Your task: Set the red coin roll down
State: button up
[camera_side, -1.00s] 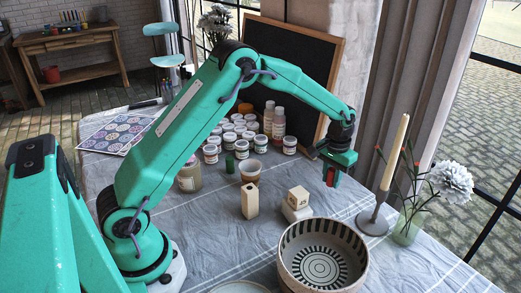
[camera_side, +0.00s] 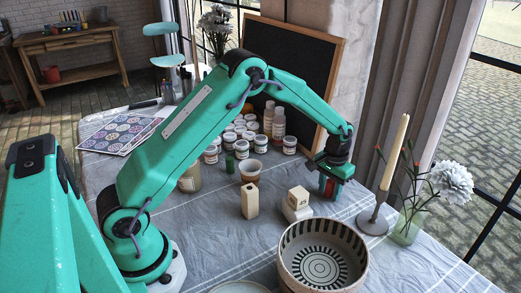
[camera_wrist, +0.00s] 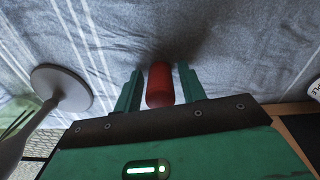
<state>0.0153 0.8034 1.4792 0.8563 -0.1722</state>
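The red coin roll (camera_wrist: 159,84) is between the two fingers of my gripper (camera_wrist: 160,88) in the wrist view. A narrow strip of cloth shows on each side of the roll, so the fingers look open around it. In the side view, the red roll (camera_side: 326,186) shows upright between the fingertips of my gripper (camera_side: 329,188), low at the tablecloth. Its lower end looks at the cloth, but the contact is small and partly hidden by the fingers.
Wooden blocks (camera_side: 298,196) lie left of my gripper. A patterned bowl (camera_side: 322,258) stands in front. A candle holder (camera_side: 373,222) and a glass with flowers (camera_side: 406,228) stand to the right. Paint jars (camera_side: 289,145) and a blackboard (camera_side: 290,62) are behind.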

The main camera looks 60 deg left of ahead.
aim_at(331, 181)
jog(key=shift+o, duration=0.2)
jog(key=shift+r, duration=0.15)
notch_tip(331, 181, up, 11)
jog(key=shift+r, duration=0.55)
dwell(0.7)
jog(key=s+r+t, duration=0.3)
jog(key=s+r, duration=1)
jog(key=s, duration=0.1)
jog(key=s+m+t, duration=0.1)
jog(key=s+t, duration=0.1)
jog(key=s, duration=1.5)
jog(key=shift+s+a+f+m+t, duration=0.3)
jog(key=shift+s+a+f+m, duration=0.1)
jog(key=shift+f, duration=0.05)
